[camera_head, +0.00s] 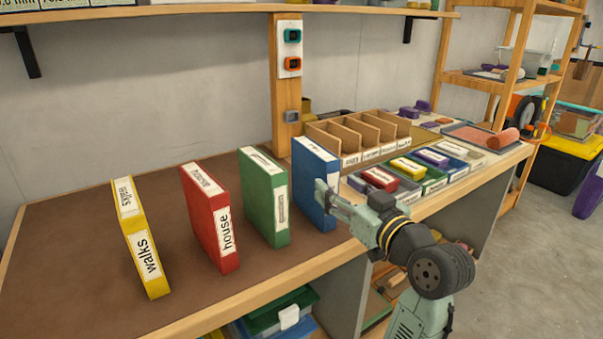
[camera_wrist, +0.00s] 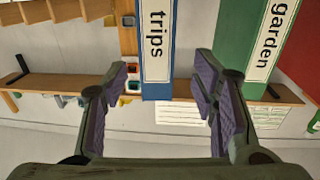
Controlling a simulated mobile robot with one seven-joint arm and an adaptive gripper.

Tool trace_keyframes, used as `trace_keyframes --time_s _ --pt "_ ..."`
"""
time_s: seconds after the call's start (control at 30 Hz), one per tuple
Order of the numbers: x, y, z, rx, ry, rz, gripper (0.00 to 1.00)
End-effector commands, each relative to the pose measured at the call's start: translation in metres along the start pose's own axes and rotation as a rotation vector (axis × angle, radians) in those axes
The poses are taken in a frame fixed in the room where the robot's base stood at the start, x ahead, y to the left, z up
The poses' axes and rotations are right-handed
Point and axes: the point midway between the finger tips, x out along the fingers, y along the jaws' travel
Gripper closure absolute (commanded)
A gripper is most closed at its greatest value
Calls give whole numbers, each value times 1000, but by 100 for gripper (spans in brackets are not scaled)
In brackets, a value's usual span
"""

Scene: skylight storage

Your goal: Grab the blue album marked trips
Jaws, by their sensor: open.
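The blue album (camera_head: 312,180) stands upright on the brown desk top (camera_head: 90,290), rightmost of the row of albums. Its white label reads "trips" in the wrist view (camera_wrist: 157,45), where the picture is upside down. My gripper (camera_head: 326,198) is at the front of the blue album in the head view and hides part of its spine. In the wrist view my gripper (camera_wrist: 160,90) is open, its purple-padded fingers apart.
A green album (camera_head: 265,200) marked "garden" (camera_wrist: 262,45) stands left of the blue one, with a narrow gap. A red album (camera_head: 210,215) and a tilted yellow album (camera_head: 140,235) stand farther left. A wooden divider box (camera_head: 325,145) and several small boxes stand to the right.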

Motion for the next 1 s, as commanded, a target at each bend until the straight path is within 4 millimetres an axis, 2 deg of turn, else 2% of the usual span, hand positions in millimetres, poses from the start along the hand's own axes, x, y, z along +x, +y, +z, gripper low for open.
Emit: trace_keyframes --time_s 0.13,0.3,0.57,0.83,1.0 --pt "7 2 0 3 -4 -1 47" --pt "35 1 0 2 -5 -2 47" --pt "59 2 -1 2 -3 0 47" --pt "97 3 -2 3 -5 -1 47" --pt "107 4 -1 1 -4 1 47"
